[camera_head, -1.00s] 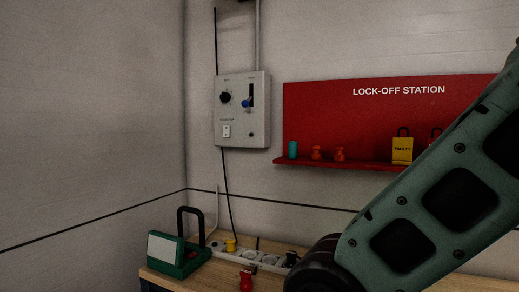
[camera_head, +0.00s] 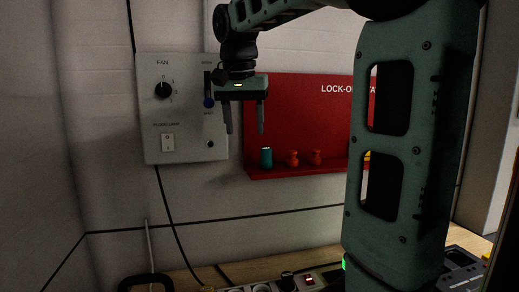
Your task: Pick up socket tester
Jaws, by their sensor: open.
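No item in view is clearly labelled as the socket tester. A small teal item (camera_head: 266,158) stands upright at the left end of the red shelf (camera_head: 300,172) and may be it, but I cannot tell. My gripper (camera_head: 245,131) hangs fingers down in front of the wall, left of and above the teal item in the picture. Its fingers are apart with nothing between them. The depth between gripper and shelf is unclear.
Two orange items (camera_head: 292,158) stand right of the teal one. A grey fan control box (camera_head: 181,110) is on the wall at left. Below, a socket strip with a red switch (camera_head: 309,280) and a black handle (camera_head: 146,280) show at the bench (camera_head: 330,258). My arm hides the shelf's right part.

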